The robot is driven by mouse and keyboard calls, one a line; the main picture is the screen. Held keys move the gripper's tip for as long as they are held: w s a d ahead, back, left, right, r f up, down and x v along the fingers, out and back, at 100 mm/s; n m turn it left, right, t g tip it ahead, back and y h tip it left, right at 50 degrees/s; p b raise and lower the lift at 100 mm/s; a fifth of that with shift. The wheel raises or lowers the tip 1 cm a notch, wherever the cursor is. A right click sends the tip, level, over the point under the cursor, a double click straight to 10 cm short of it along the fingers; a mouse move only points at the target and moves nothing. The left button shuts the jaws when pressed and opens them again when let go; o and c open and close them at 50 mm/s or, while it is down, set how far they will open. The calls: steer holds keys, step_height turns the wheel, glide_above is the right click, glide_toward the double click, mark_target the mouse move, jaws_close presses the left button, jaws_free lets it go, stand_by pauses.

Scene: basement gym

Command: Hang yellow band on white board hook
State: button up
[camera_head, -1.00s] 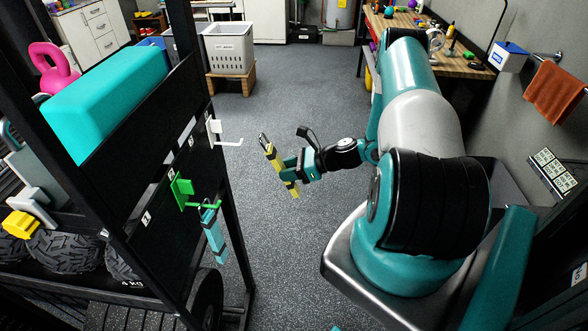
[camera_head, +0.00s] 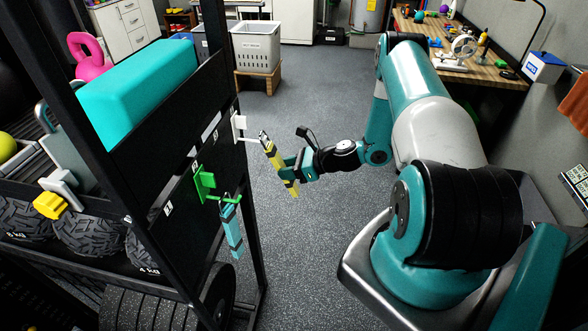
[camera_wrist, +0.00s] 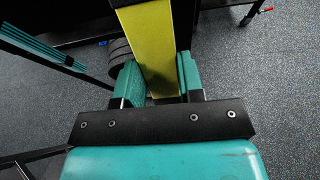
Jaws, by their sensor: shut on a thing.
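The yellow band (camera_head: 279,167) is a long strip with dark parts near its upper end, hanging slightly tilted. My gripper (camera_head: 290,168) is shut on it around its middle; the band also shows between the two teal fingers in the wrist view (camera_wrist: 150,50). The white hook (camera_head: 240,126) sticks out to the right from the black board (camera_head: 190,165) on the rack. Its prong reaches close to the band's upper end. I cannot tell whether they touch. The white hook does not show clearly in the wrist view.
A green hook (camera_head: 206,184) on the same board holds a teal band (camera_head: 232,230). A yellow hook (camera_head: 48,205) sits further left. Weight plates (camera_head: 205,300) stand low on the rack. A grey crate (camera_head: 256,47) stands behind. The floor right of the rack is open.

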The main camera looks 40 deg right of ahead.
steer(key=shift+w+a, duration=0.4)
steer(key=shift+w, duration=0.05)
steer(key=shift+w+a+f+b, duration=0.2)
steer(key=shift+w+f+b, duration=0.1)
steer(key=shift+f+b, duration=0.2)
steer(key=shift+w+a+f+b, duration=0.15)
steer(key=shift+w+f+b, duration=0.1)
steer(key=shift+f+b, duration=0.25)
steer(key=o, duration=1)
